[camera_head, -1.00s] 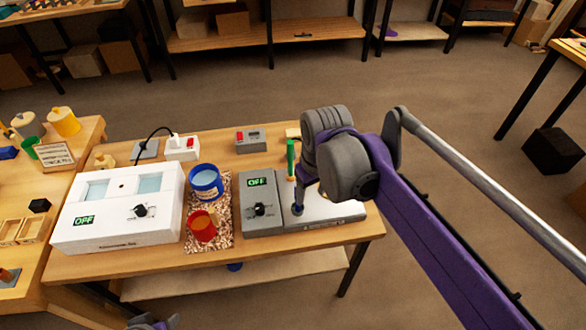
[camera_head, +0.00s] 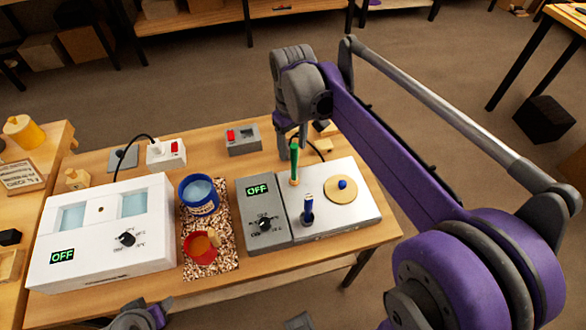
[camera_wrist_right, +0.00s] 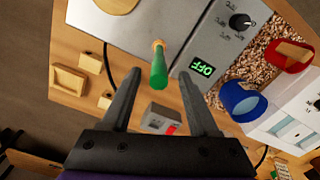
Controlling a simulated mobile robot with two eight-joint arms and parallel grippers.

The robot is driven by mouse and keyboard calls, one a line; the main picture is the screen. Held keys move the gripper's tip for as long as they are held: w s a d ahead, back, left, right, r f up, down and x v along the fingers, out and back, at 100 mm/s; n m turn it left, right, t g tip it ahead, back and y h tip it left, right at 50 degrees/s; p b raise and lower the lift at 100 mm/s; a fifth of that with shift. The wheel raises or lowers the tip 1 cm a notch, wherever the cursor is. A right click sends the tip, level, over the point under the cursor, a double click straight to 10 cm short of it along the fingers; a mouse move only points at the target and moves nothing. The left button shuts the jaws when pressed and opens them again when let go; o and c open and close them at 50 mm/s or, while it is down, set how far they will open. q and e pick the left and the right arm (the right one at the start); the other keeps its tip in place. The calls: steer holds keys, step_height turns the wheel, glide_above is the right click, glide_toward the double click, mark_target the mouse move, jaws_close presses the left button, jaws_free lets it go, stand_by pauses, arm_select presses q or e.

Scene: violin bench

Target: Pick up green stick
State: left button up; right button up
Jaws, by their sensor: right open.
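The green stick (camera_head: 294,162) stands upright at the back left of the hot-plate-like grey-and-white device (camera_head: 345,212). In the right wrist view the green stick (camera_wrist_right: 158,72) shows between my right gripper's fingertips, with its tan lower end farther off. My right gripper (camera_head: 291,147) is open and points down at the stick in the head view; the wrist view shows both fingers (camera_wrist_right: 160,76) apart, and I cannot tell whether either touches it. A grey and purple part of my left arm (camera_head: 140,317) shows at the bottom edge; its jaws cannot be made out.
A blue-handled tool (camera_head: 307,210) stands upright close in front of the stick. A round tan disc (camera_head: 341,190) with a blue knob lies right of it. A blue pot (camera_head: 199,194), a red pot (camera_head: 200,248) and a white box (camera_head: 100,234) stand to the left. A grey switch box (camera_head: 243,141) is behind.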

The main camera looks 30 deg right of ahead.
mark_target(294, 163)
steer(key=f, duration=0.6)
steer(key=shift+s+d+f, duration=0.15)
steer(key=shift+s+f, duration=0.05)
steer(key=shift+f, duration=0.2)
jaws_close()
